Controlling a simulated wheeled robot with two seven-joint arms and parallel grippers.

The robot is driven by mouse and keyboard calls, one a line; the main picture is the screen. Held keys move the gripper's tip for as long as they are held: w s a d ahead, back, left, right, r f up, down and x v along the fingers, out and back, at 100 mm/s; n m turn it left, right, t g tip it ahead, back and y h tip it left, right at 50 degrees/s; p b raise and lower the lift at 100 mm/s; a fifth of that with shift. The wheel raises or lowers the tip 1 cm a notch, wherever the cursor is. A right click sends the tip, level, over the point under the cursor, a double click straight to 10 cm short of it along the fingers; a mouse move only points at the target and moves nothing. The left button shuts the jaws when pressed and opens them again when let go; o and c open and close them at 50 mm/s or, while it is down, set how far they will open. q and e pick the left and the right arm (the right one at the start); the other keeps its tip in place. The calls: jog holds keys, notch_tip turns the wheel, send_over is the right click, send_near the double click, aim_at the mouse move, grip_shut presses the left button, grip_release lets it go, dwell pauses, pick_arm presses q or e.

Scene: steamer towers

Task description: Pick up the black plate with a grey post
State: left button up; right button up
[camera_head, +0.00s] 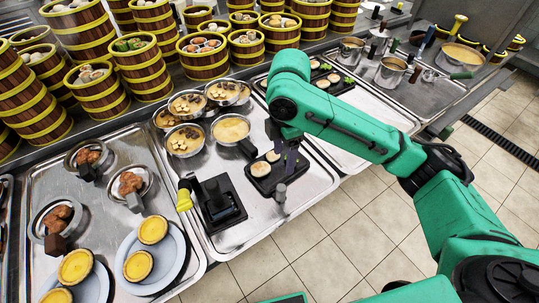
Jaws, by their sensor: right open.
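The black plate (259,185) carries pale round food pieces and lies on the metal tray at the centre. Its grey post (281,194) stands at the front right corner. My right gripper (285,159) reaches down over the plate's right side, with its fingers close behind the post. It is open, and I see nothing between its fingers. Whether the fingers touch the plate is unclear. My left gripper is not in view.
A black block-like object (218,203) with a yellow-ended item (184,195) is just left of the plate. Pans of food (231,129) stand behind it. Plates of yellow tarts (153,230) are at front left. Steamer towers (140,65) line the back. The tray's front strip is clear.

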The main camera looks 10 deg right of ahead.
aim_at(282, 187)
jog(key=s+f, duration=0.3)
jog(key=shift+s+f, duration=0.1)
jog(key=shift+f, duration=0.1)
notch_tip(282, 187, down, 3)
jog(key=shift+s+f, duration=0.1)
jog(key=shift+s, duration=0.05)
jog(key=f, duration=0.3)
jog(key=f+p, duration=0.1)
jog(key=f, duration=0.1)
jog(key=shift+w+a+f, duration=0.3)
jog(key=shift+s+f, duration=0.1)
jog(key=shift+f, duration=0.05)
jog(key=shift+c, duration=0.6)
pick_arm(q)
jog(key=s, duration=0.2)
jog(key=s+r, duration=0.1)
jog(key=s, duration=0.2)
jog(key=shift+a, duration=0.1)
pick_arm(e)
grip_shut()
